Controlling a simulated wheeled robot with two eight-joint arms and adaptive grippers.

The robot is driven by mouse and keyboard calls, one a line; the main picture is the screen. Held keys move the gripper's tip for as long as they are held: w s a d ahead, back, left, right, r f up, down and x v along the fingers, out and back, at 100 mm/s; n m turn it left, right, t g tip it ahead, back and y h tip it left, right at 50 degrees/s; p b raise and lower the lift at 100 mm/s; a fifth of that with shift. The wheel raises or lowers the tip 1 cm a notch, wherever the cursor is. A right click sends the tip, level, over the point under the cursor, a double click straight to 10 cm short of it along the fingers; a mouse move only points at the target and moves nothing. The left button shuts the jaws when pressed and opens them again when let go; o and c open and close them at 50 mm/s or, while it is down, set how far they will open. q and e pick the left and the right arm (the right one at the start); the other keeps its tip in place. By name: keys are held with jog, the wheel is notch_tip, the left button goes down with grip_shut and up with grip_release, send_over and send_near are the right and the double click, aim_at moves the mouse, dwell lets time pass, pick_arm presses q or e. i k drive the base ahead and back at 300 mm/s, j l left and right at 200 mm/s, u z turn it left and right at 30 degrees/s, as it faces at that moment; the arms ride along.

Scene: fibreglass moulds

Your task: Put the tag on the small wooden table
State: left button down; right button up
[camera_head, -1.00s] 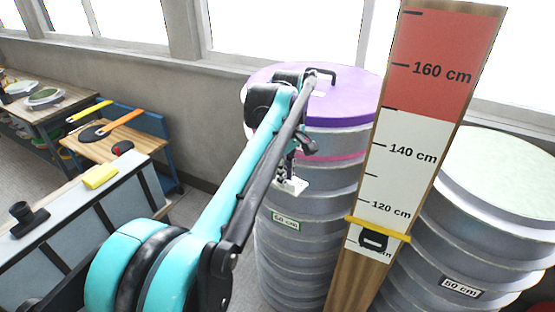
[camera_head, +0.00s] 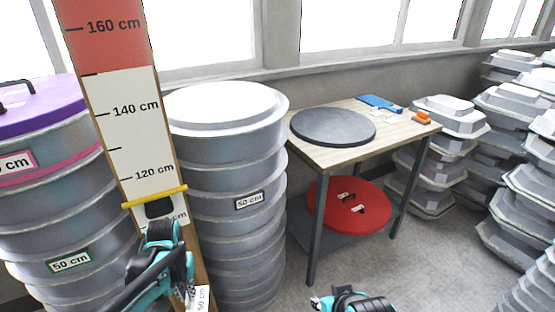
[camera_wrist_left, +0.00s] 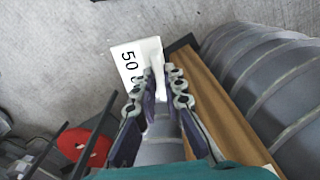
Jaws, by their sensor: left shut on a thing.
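My left gripper (camera_wrist_left: 163,85) is shut on a white tag (camera_wrist_left: 131,62) printed with "50", which hangs out past its fingertips over the floor. The tag also shows at the bottom of the head view (camera_head: 201,299), just right of my left arm and in front of the measuring board. The small wooden table (camera_head: 400,133) stands right of centre, with a light wood top and dark legs. It is well to the right of the tag and apart from it. A teal and black part of my own shows at the bottom edge; my right gripper does not show.
A dark round disc (camera_head: 333,126), a blue item (camera_head: 379,103) and an orange item (camera_head: 422,117) lie on the table; its front right top is bare. A measuring board (camera_head: 117,135) and grey moulds (camera_head: 228,160) stand left.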

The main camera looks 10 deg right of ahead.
aim_at(404, 127)
jog(key=i+l+z, duration=0.2)
jog(key=z, duration=0.2)
jog(key=i+l+z, duration=0.25)
jog(key=z, duration=0.15)
jog(key=i+l+z, duration=0.2)
jog(key=z, duration=0.2)
jog(key=i+l+z, duration=0.2)
jog(key=i, duration=0.9)
jog(key=i+l+z, duration=0.2)
jog(key=i, duration=0.85)
jog(key=j, duration=0.15)
